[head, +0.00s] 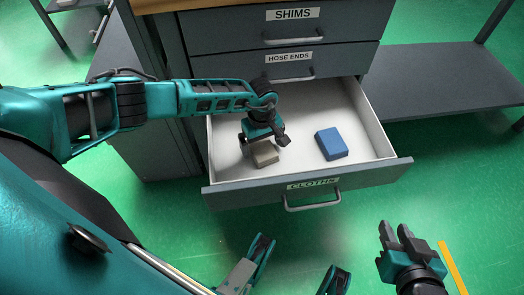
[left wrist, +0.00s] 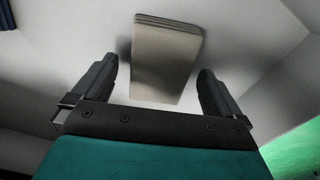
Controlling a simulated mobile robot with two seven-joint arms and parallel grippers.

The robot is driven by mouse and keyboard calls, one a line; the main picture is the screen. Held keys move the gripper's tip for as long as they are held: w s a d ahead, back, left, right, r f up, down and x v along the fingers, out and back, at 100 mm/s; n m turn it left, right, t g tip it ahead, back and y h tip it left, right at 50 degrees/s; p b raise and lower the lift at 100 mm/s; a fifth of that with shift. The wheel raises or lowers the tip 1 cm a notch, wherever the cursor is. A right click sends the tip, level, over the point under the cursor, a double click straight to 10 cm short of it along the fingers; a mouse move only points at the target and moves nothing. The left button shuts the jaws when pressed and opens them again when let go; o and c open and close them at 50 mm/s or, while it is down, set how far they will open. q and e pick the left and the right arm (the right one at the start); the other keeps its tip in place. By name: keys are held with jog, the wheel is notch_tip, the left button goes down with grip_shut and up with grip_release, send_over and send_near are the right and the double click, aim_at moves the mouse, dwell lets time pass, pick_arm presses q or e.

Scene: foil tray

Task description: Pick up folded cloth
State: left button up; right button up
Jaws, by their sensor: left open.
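A folded beige cloth (head: 265,159) lies on the white floor of the open drawer, near its front left. It also shows in the left wrist view (left wrist: 163,62), with its layered folded edge at the far end. My left gripper (head: 264,142) is open above this cloth, which partly hides it in the head view. In the left wrist view its fingers (left wrist: 158,75) stand on either side of the cloth, with bare gaps between. I cannot tell the exact height. My right gripper (head: 397,230) is outside the drawer at lower right, its fingers apart and empty.
The open drawer (head: 233,182) is labelled CLOTHS and has raised walls around it. A blue folded piece (head: 331,143) lies to the right of the beige cloth. Shut drawers (head: 340,25) rise behind. A grey shelf (head: 440,75) stands at right.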

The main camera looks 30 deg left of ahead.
aim_at(262, 146)
pick_arm(q)
jog(key=shift+f, duration=0.35)
pick_arm(e)
jog(key=shift+a, duration=0.1)
pick_arm(q)
jog(key=shift+c, duration=0.2)
jog(key=c, duration=1)
pick_arm(e)
jog(key=shift+w, duration=0.1)
pick_arm(q)
jog(key=shift+r, duration=0.1)
jog(key=shift+r+p, duration=0.35)
jog(key=shift+r, duration=0.25)
jog(key=shift+r+p, duration=2.65)
jog(key=shift+r, duration=6.7)
pick_arm(e)
jog(key=shift+s+d+r, duration=0.2)
jog(key=shift+d+r, duration=0.2)
jog(key=shift+r, duration=0.45)
jog(key=shift+s+d+r, duration=0.15)
jog(key=shift+d+r, duration=0.25)
jog(key=shift+r, duration=0.4)
